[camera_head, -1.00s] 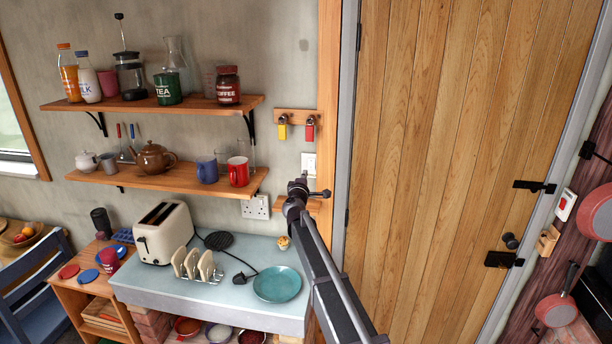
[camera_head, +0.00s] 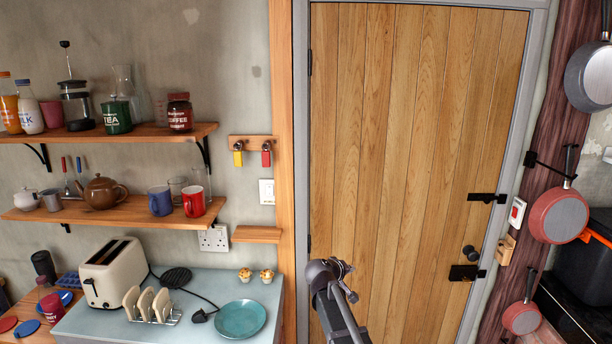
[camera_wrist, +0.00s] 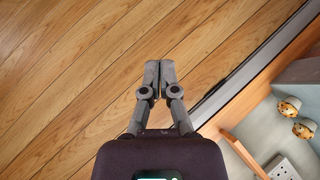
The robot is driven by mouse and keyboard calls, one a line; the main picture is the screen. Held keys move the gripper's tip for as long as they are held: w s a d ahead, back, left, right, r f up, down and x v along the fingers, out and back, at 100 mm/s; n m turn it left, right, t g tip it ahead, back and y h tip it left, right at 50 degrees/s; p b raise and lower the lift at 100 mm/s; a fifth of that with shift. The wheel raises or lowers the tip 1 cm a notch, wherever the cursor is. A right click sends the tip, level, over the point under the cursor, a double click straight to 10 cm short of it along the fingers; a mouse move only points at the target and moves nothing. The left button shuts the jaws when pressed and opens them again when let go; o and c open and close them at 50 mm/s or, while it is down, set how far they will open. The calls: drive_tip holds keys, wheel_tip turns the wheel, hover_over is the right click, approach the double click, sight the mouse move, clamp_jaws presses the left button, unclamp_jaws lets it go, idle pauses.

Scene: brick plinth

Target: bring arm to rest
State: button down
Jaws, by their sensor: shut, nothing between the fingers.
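My gripper (camera_wrist: 160,72) is shut and empty in the wrist view, its two fingertips together, with the plank door (camera_wrist: 85,60) beyond them. In the head view the end of my arm shows low in front of the plank door (camera_head: 415,130), just right of the counter. My arm runs down out of the picture at the bottom.
The pale blue counter (camera_head: 195,335) is left of my arm, holding a toaster (camera_head: 114,270), a toast rack (camera_head: 153,306), a teal plate (camera_head: 240,319) and two muffins (camera_head: 267,275). Laden shelves are above. Pans (camera_head: 558,215) hang right of the door.

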drive_tip(key=s+d+f+m+g+y+b, duration=0.1)
drive_tip(key=s+f+g+y, duration=0.1)
drive_tip(key=s, duration=0.7)
drive_tip(key=s+d+f+m+g+y+b, duration=0.1)
drive_tip(key=s+f+m+g+y+b, duration=0.1)
drive_tip(key=s+f, duration=0.5)
drive_tip(key=s+d+f+m+g+y+b, duration=0.1)
drive_tip(key=s+f+g+y, duration=0.2)
drive_tip(key=s, duration=0.9)
wheel_tip(320, 180, down, 2)
drive_tip(key=shift+s+d+f+g+y, duration=0.25)
drive_tip(key=shift+g+y, duration=0.15)
drive_tip(key=shift+g, duration=0.8)
